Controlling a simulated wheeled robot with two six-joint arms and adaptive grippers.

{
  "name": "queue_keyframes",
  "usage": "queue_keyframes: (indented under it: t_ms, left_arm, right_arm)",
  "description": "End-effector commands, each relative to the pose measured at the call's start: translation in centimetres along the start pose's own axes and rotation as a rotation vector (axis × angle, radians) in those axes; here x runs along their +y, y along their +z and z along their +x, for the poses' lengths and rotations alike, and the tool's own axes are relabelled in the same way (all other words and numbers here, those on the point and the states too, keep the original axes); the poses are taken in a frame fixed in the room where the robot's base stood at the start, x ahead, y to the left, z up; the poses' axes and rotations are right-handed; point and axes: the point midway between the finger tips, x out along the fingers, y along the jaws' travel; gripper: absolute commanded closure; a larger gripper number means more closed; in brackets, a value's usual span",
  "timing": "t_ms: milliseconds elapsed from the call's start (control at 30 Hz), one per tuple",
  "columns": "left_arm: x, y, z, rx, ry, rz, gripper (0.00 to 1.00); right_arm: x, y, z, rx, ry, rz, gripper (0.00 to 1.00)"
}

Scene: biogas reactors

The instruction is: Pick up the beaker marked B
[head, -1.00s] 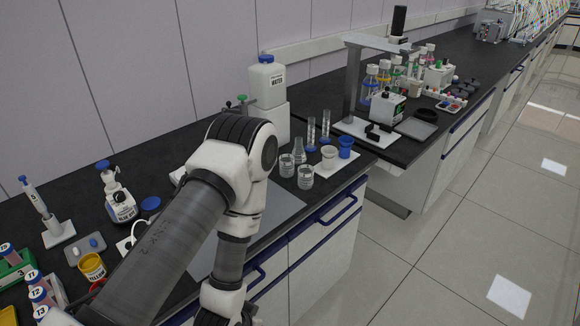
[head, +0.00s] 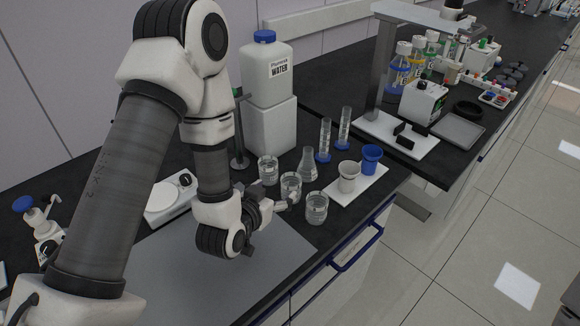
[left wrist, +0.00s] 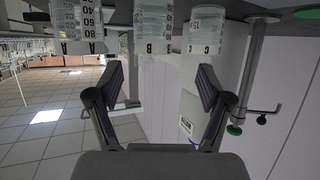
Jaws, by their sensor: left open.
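Three clear glass beakers stand in a row on the dark bench in the head view. The left wrist view is upside down and shows their marks: beaker A (left wrist: 77,22) at left, beaker B (left wrist: 152,28) in the middle, beaker C (left wrist: 206,30) at right. In the head view, beaker B (head: 291,184) is the middle one, partly covered by my gripper, between beaker C (head: 268,170) behind and beaker A (head: 317,208) in front. My left gripper (head: 284,199) is open and empty, its fingers (left wrist: 161,68) pointing at beaker B. Whether they touch it, I cannot tell. My right gripper is out of view.
A flask (head: 308,165), two cylinders and a white tray (head: 358,187) with white and blue cups stand right of the beakers. A water container (head: 267,70) on a white block and a stand (head: 239,140) are behind. A grey mat (head: 190,275) lies clear in front.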

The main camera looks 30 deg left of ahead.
Motion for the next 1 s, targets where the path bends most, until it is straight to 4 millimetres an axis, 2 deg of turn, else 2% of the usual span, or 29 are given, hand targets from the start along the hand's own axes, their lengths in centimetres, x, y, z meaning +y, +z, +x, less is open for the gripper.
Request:
queue_keyframes:
  t_ms: [33, 133, 267, 367, 500, 700, 733, 767, 900, 1000]
  left_arm:
    - [0.0, 0.5, 0.9, 0.005, 0.000, 0.001, 0.21]
    - [0.1, 0.5, 2.2, 0.005, 0.000, 0.001, 0.21]
    - [0.4, -0.2, 3.5, 0.002, 0.001, 0.004, 0.21]
    - [0.8, -0.4, 5.3, 0.001, 0.002, 0.004, 0.21]
    - [0.7, -0.2, 7.3, 0.001, 0.000, 0.000, 0.21]
    - [0.7, -0.1, 7.5, 0.000, 0.000, 0.000, 0.21]
    - [0.7, -0.1, 7.5, 0.000, 0.000, 0.000, 0.24]
    - [0.7, -0.1, 7.5, 0.000, 0.000, 0.000, 0.35]
    - [0.7, -0.1, 7.5, 0.000, 0.000, 0.000, 0.85]
    - [0.7, 0.0, 7.5, -0.001, 0.000, 0.000, 0.85]
  right_arm:
    - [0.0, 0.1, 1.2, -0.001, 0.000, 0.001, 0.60]
    - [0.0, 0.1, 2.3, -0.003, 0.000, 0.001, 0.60]
    - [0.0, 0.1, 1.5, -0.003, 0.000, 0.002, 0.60]
    - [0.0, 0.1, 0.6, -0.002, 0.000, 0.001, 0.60]
    - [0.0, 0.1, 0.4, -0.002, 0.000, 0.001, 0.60]
    - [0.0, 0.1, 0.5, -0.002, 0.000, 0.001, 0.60]
    - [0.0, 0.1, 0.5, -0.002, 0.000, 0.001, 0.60]
    - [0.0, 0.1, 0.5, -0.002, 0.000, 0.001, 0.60]
    - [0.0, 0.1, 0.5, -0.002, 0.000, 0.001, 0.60]
    - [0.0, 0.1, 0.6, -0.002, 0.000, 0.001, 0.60]
